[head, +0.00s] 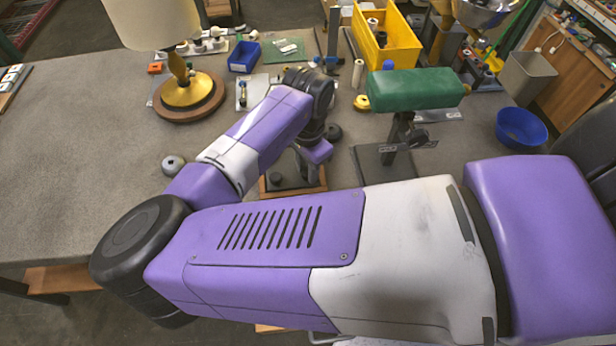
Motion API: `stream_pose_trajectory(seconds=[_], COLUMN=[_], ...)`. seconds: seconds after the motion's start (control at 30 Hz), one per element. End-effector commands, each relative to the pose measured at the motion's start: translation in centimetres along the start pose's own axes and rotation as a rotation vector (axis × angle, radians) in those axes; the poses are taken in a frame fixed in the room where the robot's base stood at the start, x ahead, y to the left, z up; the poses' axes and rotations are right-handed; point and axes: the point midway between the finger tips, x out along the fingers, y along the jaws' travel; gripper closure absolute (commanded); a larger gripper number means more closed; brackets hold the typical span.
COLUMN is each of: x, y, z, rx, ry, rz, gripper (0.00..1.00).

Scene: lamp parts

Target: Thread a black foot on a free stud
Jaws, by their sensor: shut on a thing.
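My gripper (302,168) points down over a wooden-edged base (291,192) with a dark top, just beyond my forearm. It is shut on a small dark piece, apparently a black foot; the piece is mostly hidden and hard to make out. A small dark upright piece (276,180) stands on the base, left of my gripper; I cannot tell whether it is a foot or a stud. My forearm hides the near side of the base. The free stud cannot be made out.
A green padded block (415,89) on a dark stand is close on the right. A lamp (188,92) stands at the left back. A grey ring (173,164), blue bin (244,56), yellow crate (386,58) and blue bowl (521,127) are around. The table's left is clear.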

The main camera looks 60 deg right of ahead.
Motion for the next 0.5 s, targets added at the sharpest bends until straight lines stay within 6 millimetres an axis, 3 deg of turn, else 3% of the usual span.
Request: stream_pose_trajectory(seconds=[0.03, 0.23, 0.5], x=[0.78, 0.8, 0.72], y=[0.21, 0.23, 0.22], z=[0.08, 0.04, 0.02], rx=[0.064, 0.301, 0.374], ry=[-0.005, -0.004, -0.003], rz=[0.006, 0.008, 0.008], gripper=[1.0, 1.0, 1.0])
